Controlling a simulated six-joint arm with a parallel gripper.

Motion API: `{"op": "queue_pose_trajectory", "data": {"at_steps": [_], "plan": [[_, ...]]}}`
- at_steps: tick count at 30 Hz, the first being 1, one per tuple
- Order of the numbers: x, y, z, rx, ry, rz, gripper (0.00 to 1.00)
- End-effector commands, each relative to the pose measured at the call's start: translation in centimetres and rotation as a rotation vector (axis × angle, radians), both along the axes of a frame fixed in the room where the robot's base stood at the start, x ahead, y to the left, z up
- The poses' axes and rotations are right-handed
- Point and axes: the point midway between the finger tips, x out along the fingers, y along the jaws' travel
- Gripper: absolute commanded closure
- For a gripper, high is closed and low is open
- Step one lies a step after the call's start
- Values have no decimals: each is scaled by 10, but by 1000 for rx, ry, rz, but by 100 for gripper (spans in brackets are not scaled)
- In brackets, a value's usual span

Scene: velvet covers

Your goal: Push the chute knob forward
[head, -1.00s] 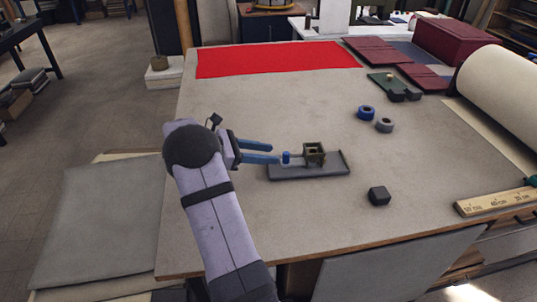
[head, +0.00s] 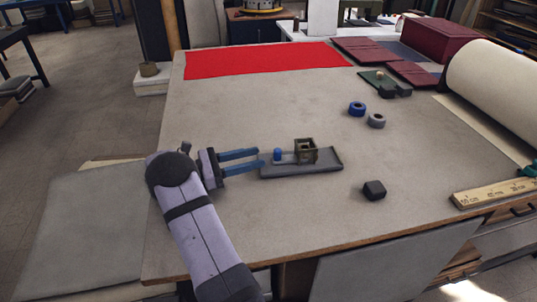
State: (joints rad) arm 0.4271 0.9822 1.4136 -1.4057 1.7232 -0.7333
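The chute is a dark grey tray (head: 318,166) with a small olive-brown open box (head: 305,149) standing on it. Whether the tips touch the tray I cannot tell.
A blue ring (head: 357,109) and a grey ring (head: 376,120) lie behind and right of the tray. A black block (head: 374,190) sits to its front right. A red cloth (head: 262,59) lies at the back. The table (head: 225,115) is clear around the tray.

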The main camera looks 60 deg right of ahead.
Motion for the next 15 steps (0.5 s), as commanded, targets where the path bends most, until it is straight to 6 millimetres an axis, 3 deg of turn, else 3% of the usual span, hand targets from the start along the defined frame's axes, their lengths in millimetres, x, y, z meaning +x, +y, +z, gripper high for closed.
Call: {"op": "queue_pose_trajectory", "data": {"at_steps": [9,15], "plan": [[-26,-32,2,1,0,-3,63],[-33,-43,1,0,0,-1,63]]}}
